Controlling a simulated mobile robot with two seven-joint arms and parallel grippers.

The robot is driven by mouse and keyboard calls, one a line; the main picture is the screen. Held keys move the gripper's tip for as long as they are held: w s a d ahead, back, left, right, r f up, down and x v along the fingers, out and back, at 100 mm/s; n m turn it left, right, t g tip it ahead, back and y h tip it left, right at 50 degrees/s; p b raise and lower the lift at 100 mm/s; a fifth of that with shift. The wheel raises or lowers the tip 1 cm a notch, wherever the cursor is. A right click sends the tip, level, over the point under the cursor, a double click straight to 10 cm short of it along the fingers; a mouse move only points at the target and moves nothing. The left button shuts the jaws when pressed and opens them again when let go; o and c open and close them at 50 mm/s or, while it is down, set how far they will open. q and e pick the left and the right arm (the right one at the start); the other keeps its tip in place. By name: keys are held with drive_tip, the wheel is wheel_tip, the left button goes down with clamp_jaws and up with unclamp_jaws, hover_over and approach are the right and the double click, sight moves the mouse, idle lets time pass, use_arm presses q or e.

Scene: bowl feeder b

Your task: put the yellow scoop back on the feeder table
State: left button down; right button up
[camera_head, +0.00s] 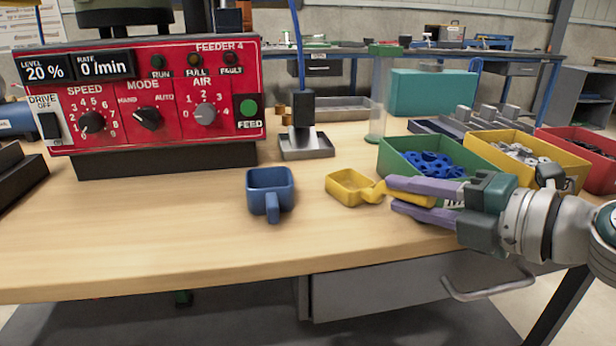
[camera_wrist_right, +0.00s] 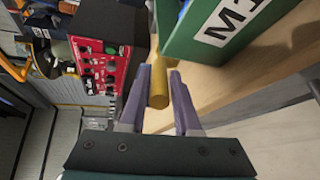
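The yellow scoop (camera_head: 352,187) is at the middle right of the feeder table (camera_head: 170,225), its cup on the left and its handle pointing right. I cannot tell whether its underside touches the wood. My right gripper (camera_head: 408,197) comes in from the right, with its two purple fingers closely around the handle. In the right wrist view, the scoop's handle (camera_wrist_right: 158,88) lies between the fingers of the gripper (camera_wrist_right: 161,85), with almost no gap on either side. The cup is mostly hidden there. My left gripper is not in view.
A blue scoop (camera_head: 270,188) stands left of the yellow one. A green bin (camera_head: 402,163) with blue parts, a yellow bin (camera_head: 560,172) and a red bin (camera_head: 600,172) stand at the right. The red feeder panel (camera_head: 160,95) is at the back left. The front left table is clear.

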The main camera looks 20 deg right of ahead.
drive_tip(key=o, duration=0.3)
